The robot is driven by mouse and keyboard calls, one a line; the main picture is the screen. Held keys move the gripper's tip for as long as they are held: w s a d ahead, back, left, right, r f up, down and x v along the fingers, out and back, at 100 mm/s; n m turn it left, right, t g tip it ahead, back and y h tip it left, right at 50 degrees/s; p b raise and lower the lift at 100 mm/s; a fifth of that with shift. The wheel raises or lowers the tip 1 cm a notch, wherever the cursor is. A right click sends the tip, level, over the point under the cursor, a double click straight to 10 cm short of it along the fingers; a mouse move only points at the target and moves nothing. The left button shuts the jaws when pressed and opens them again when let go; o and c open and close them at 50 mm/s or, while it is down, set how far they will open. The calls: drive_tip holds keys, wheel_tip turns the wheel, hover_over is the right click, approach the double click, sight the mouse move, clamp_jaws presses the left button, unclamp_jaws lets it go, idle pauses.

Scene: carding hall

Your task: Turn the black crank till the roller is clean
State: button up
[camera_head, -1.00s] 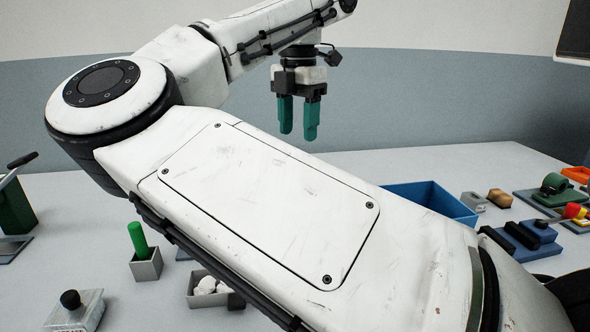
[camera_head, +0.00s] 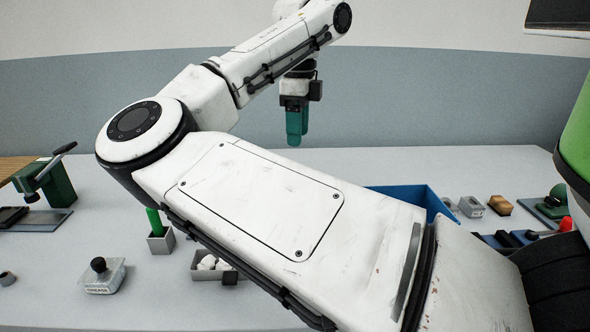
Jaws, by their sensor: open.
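A green stand (camera_head: 58,184) on a grey plate is at the far left of the table. A grey arm with a black grip (camera_head: 65,148) slants up from it; this looks like the crank. I cannot make out the roller or how clean it is. My gripper (camera_head: 297,138) hangs fingers down, open and empty, above the back of the table, well to the right of the green stand. Its teal fingers are seen nearly edge-on and overlap.
A grey block with a black knob (camera_head: 102,277), a green rod (camera_head: 154,220) in a grey holder and a box of white lumps (camera_head: 206,264) stand front left. A blue bin (camera_head: 432,203), a wooden block (camera_head: 500,205) and a green device (camera_head: 556,198) are right. My arm hides the middle.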

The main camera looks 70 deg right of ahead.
drive_tip(key=shift+f+n, duration=0.3)
drive_tip(key=shift+f, duration=0.1)
wheel_tip(320, 180, down, 10)
drive_tip(key=shift+b, duration=0.3)
drive_tip(key=shift+c, duration=0.4)
clamp_jaws()
